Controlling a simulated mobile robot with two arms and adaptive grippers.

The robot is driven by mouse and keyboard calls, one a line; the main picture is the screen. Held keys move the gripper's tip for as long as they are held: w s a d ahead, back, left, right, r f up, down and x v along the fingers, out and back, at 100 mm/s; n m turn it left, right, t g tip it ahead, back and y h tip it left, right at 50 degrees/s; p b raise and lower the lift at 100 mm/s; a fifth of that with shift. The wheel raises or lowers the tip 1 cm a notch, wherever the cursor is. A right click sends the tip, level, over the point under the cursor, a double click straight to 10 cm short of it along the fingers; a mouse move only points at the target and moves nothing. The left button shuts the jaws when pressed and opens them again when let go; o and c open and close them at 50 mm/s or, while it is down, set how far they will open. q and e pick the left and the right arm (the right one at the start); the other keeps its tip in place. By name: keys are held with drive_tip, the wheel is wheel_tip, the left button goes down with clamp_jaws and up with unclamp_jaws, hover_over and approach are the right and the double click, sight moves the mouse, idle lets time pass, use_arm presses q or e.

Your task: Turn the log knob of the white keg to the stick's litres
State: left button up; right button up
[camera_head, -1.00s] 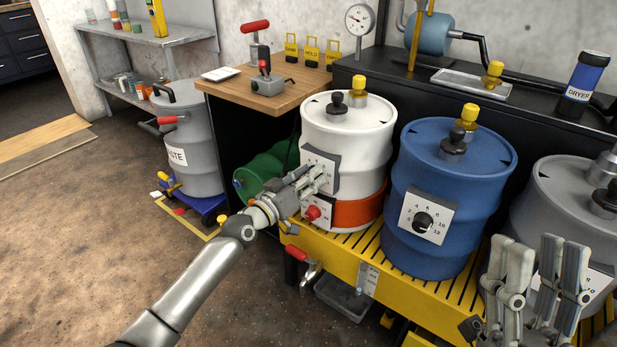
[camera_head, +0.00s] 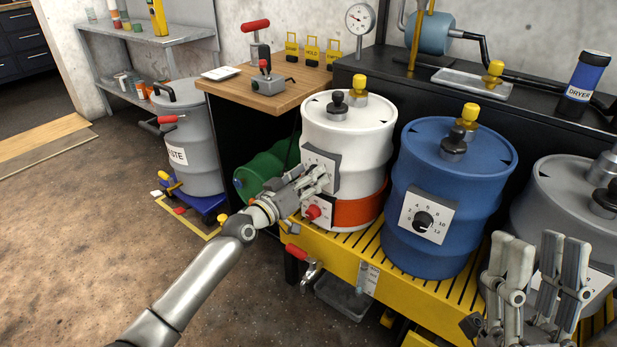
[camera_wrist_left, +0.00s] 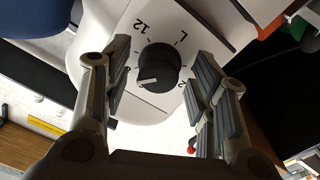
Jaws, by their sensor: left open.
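The white keg (camera_head: 350,120) stands on the yellow grated platform, with a black cap and a yellow cap on top. Its white dial plate (camera_head: 315,156) faces front. My left gripper (camera_head: 318,178) is at this plate and partly hides it in the head view. In the left wrist view the black log knob (camera_wrist_left: 158,65) sits between the two open fingers of my left gripper (camera_wrist_left: 160,72), with a gap on each side. My right gripper (camera_head: 535,265) is open and empty in front of the grey keg. I cannot identify the stick.
A blue keg (camera_head: 455,175) with its own dial and a grey keg (camera_head: 560,190) stand to the right. An orange band and a red knob (camera_head: 313,212) are below the white keg's plate. A red-handled tap (camera_head: 298,254) juts from the platform front. A green drum (camera_head: 270,170) lies behind my left arm.

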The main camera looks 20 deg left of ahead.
use_arm(q)
drive_tip(key=v, duration=1.2)
drive_tip(key=shift+f, duration=0.1)
